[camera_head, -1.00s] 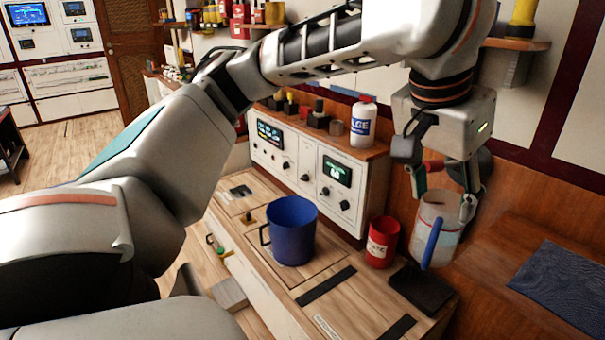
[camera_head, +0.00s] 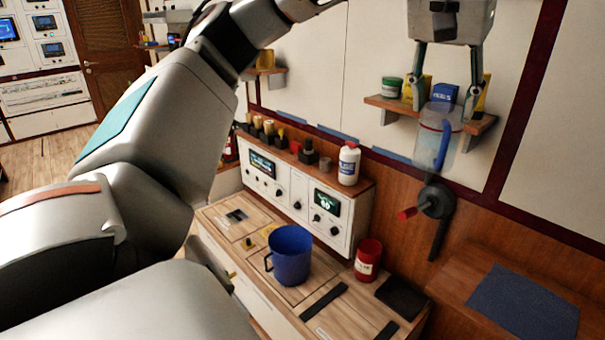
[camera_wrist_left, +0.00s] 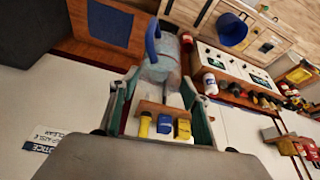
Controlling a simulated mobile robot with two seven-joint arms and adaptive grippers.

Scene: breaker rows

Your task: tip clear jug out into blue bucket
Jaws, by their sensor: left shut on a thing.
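The clear jug (camera_head: 436,143) with a blue handle is held up in the air by my left gripper (camera_head: 447,100), high above the right end of the counter. It looks about upright in the head view. In the left wrist view the jug (camera_wrist_left: 158,66) sits between the two fingers of my gripper (camera_wrist_left: 155,92). Its contents are hard to make out. The blue bucket (camera_head: 290,257), with a side handle, stands upright on the wooden counter (camera_head: 235,242), lower and left of the jug. It also shows in the left wrist view (camera_wrist_left: 232,30). My right gripper is not in view.
A red can (camera_head: 367,261) stands right of the bucket, beside a black pad (camera_head: 402,297). A control panel (camera_head: 300,190) with a white bottle (camera_head: 349,164) on top is behind. A wall shelf (camera_head: 400,112) with small containers and a red-handled crank (camera_head: 436,201) are near the jug.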

